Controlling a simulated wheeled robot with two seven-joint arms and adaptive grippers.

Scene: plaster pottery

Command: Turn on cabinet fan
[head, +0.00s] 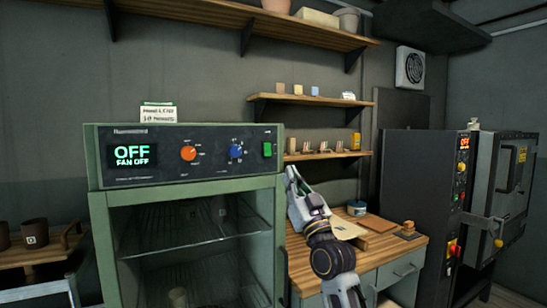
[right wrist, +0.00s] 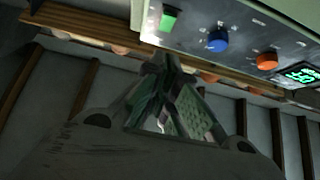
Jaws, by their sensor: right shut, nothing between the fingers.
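The green drying cabinet (head: 185,183) stands at left centre in the head view, with a black control panel on top. Its display (head: 132,155) reads "OFF" and "FAN OFF". An orange knob (head: 188,153), a blue knob (head: 236,151) and a green rocker switch (head: 267,149) sit in a row to its right. My right gripper (head: 292,172) is shut and empty, just right of the cabinet's front edge and lower than the switch. In the right wrist view its closed fingertips (right wrist: 168,62) are apart from the green switch (right wrist: 169,18) and blue knob (right wrist: 218,40). My left gripper is not in view.
A wooden workbench (head: 395,248) stands right of the cabinet, with a tub and boards on it. Wall shelves (head: 310,100) hold small samples. A dark kiln control box (head: 420,190) is further right. Space in front of the panel looks clear.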

